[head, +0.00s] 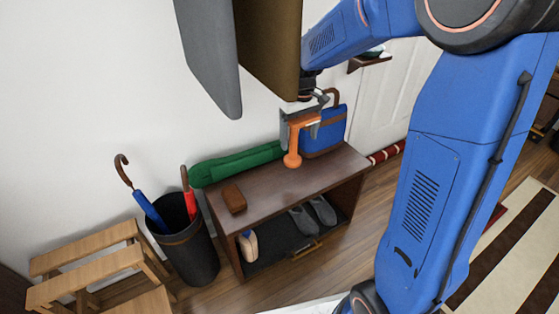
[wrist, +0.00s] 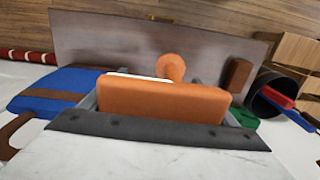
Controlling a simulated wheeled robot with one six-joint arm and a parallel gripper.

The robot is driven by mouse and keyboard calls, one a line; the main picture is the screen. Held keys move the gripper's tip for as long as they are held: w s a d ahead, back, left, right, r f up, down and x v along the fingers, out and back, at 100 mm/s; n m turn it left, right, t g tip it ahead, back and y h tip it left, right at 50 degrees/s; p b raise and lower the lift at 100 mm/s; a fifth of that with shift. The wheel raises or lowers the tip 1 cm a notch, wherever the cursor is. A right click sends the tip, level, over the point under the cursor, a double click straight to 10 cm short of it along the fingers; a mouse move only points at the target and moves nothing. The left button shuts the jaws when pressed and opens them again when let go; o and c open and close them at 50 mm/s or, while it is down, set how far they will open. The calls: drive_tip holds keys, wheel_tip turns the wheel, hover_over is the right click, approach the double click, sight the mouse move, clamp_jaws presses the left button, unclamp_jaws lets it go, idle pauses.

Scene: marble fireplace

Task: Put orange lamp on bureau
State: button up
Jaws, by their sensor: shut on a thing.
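The orange lamp (head: 292,158) is in my gripper (head: 300,124), over the back part of a low dark-brown wooden bureau (head: 262,204). I cannot tell whether the lamp touches the bureau top. In the wrist view the wide orange part of the lamp (wrist: 160,100) fills the space between the fingers, with a round orange end beyond it. The bureau top (wrist: 110,40) shows behind it. My gripper is shut on the lamp; the grip points are partly hidden.
An umbrella bin (head: 188,245) stands left. The front middle of the top is clear.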

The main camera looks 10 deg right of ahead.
sight(297, 157)
drive_tip(key=shift+w+a+f, duration=0.1)
drive_tip(key=shift+w+f, duration=0.1)
drive_tip(key=shift+w, duration=0.05)
drive_tip(key=shift+w+f, duration=0.1)
drive_tip(key=shift+f, duration=4.65)
drive_tip(key=shift+f, duration=0.1)
drive_tip(key=o, duration=1.7)
wheel_tip(297, 157, up, 12)
drive_tip(key=shift+r, duration=0.15)
